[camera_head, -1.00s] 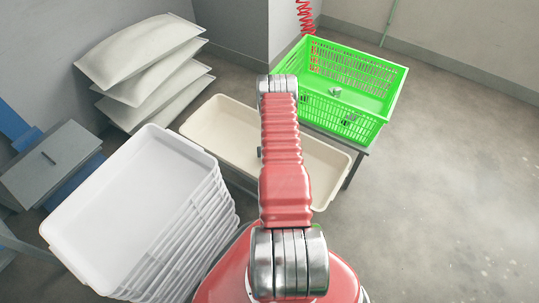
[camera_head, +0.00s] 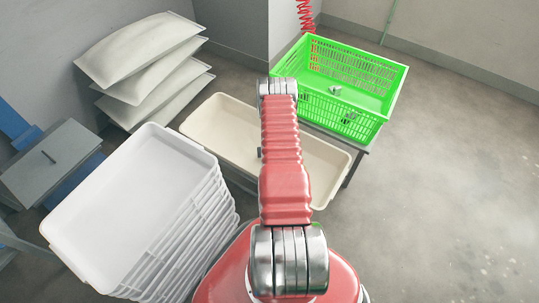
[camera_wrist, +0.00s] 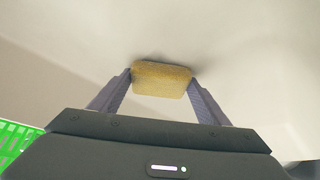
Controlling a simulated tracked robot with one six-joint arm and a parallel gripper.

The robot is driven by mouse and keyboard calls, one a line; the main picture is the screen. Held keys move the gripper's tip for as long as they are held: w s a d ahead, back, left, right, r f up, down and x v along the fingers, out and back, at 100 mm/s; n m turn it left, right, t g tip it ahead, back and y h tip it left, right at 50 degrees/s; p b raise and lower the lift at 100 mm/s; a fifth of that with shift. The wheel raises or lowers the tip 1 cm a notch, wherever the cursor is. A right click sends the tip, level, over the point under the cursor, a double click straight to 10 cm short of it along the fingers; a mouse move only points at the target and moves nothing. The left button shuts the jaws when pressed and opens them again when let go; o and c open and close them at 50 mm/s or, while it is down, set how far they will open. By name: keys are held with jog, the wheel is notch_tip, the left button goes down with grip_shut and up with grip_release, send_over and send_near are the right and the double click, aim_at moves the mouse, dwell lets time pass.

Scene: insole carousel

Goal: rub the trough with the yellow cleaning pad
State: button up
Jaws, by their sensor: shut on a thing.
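The trough (camera_head: 228,127) is a long, shallow cream tub in the middle of the head view, partly hidden behind my red arm. In the wrist view the pale trough surface (camera_wrist: 240,50) fills most of the picture. The yellow cleaning pad (camera_wrist: 162,79) is between the two fingers of my gripper (camera_wrist: 160,84), which is shut on its sides. The pad's far edge lies against or very close to the trough surface, with a dark shadow along it. My gripper and the pad are hidden behind my arm in the head view.
A green basket (camera_head: 345,112) with small metal parts stands behind the trough on a table. A stack of white trays (camera_head: 130,200) stands close at the left. Several pale sacks (camera_head: 140,55) are piled at the back left. The floor (camera_head: 450,190) at the right is clear.

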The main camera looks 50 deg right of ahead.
jog(key=shift+f, duration=0.1)
jog(key=shift+s+d, duration=0.2)
jog(key=shift+s, duration=1.6)
jog(key=shift+w+a, duration=0.15)
jog(key=shift+w, duration=0.75)
jog(key=shift+w+a, duration=0.1)
jog(key=shift+w, duration=0.75)
jog(key=shift+r, duration=3.05)
